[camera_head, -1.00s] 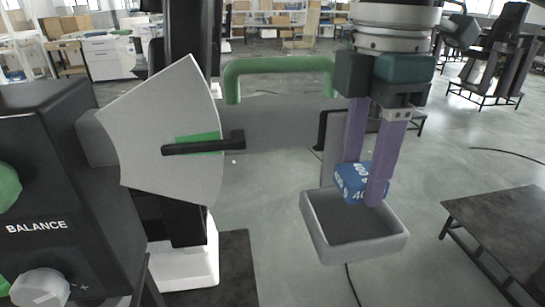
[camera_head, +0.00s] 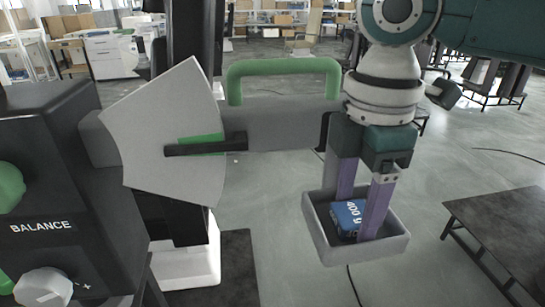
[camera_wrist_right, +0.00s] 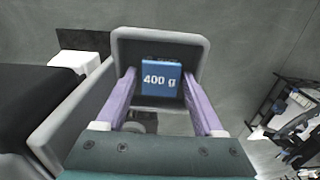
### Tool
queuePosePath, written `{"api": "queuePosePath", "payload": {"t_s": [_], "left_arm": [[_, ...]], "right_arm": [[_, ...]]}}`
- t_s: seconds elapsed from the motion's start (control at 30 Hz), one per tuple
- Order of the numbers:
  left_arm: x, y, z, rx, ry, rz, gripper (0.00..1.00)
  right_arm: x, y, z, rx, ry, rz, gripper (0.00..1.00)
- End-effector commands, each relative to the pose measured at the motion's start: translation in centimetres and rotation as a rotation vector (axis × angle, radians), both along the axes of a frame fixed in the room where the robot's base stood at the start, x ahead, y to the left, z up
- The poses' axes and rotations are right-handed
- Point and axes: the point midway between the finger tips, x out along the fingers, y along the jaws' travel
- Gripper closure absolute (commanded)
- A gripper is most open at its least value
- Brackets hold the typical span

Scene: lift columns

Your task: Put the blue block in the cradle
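The blue block (camera_head: 347,216), marked "400 g", is inside the grey open-topped cradle (camera_head: 398,246), below the rim level. I cannot tell whether the block rests on the cradle floor. My left gripper is not in view.
A grey beam with a green handle (camera_head: 284,66) runs to the cradle's hanger. A pale fan-shaped plate (camera_head: 165,125) with a black pointer stands left. The black "BALANCE" box (camera_head: 50,190) with a white knob is far left. A dark low table (camera_head: 505,225) stands right.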

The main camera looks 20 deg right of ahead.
Motion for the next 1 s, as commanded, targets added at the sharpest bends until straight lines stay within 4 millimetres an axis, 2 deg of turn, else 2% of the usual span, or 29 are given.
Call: {"api": "queuePosePath", "payload": {"t_s": [0.23, 0.33, 0.8, 0.9, 1.0], "left_arm": [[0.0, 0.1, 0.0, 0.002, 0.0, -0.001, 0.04], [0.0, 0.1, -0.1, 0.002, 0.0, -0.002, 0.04], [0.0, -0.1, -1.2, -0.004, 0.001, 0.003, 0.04], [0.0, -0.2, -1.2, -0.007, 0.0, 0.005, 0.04], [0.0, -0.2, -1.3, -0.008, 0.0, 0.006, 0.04]], "right_arm": [[0.0, 0.0, 0.2, 0.0, -0.001, 0.0, 0.31], [0.1, 0.0, 1.0, 0.0, -0.003, 0.0, 0.31], [0.1, 0.1, 10.6, 0.002, -0.005, 0.001, 0.31], [0.1, 0.1, 11.7, 0.001, -0.002, -0.001, 0.31], [0.0, 0.4, 11.7, 0.005, -0.002, 0.0, 0.31]]}}
